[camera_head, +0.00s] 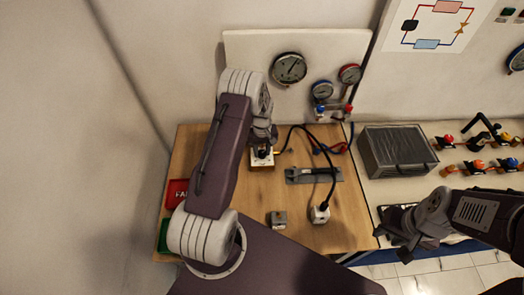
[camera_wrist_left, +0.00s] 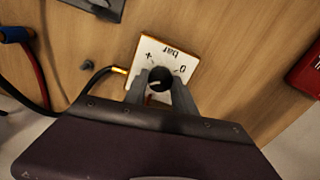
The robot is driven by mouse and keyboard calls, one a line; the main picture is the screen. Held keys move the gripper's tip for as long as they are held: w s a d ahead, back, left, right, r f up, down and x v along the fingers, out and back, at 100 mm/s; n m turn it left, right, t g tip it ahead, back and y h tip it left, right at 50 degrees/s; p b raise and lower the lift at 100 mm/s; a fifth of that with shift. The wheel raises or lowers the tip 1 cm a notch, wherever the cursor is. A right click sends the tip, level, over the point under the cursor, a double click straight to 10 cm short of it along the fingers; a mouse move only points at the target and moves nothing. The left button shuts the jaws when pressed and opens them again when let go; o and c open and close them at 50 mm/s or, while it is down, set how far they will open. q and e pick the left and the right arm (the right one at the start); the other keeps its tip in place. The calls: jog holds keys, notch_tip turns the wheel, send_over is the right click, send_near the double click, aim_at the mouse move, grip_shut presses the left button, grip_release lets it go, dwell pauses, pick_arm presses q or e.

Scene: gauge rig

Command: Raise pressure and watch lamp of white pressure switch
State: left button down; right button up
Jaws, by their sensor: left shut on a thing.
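My left gripper (camera_wrist_left: 160,88) is shut on the dark round knob (camera_wrist_left: 159,79) of a white plate (camera_wrist_left: 150,50) marked "bar", "+" and "0". In the head view the left gripper (camera_head: 263,150) reaches down over this plate (camera_head: 262,166), partly hiding it. A small white block (camera_head: 320,215), seemingly the white pressure switch, stands on the wooden bench with a black cable on top. I cannot make out a lit lamp on it. A large dial gauge (camera_head: 289,68) hangs on the back panel; its reading is too small to tell. My right gripper (camera_head: 392,243) is empty, its fingers apart.
A small grey block (camera_head: 277,219) stands left of the white one. A grey rail (camera_head: 314,175) lies behind them. Red (camera_head: 176,193) and green (camera_head: 165,236) trays sit at the left edge. Two smaller gauges (camera_head: 322,91) (camera_head: 350,74) and a grey box (camera_head: 397,150) are at the right.

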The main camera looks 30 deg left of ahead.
aim_at(262, 152)
pick_arm(q)
jog(key=m+b, duration=0.1)
jog(key=m, duration=0.2)
jog(key=shift+w+m+b, duration=0.1)
jog(key=shift+m+b, duration=0.4)
jog(key=shift+m, duration=1.8)
jog(key=c, duration=1)
grip_release()
notch_tip(262, 152, up, 8)
jog(key=shift+r+b, duration=0.15)
jog(key=shift+b, duration=0.75)
jog(key=shift+r, duration=0.45)
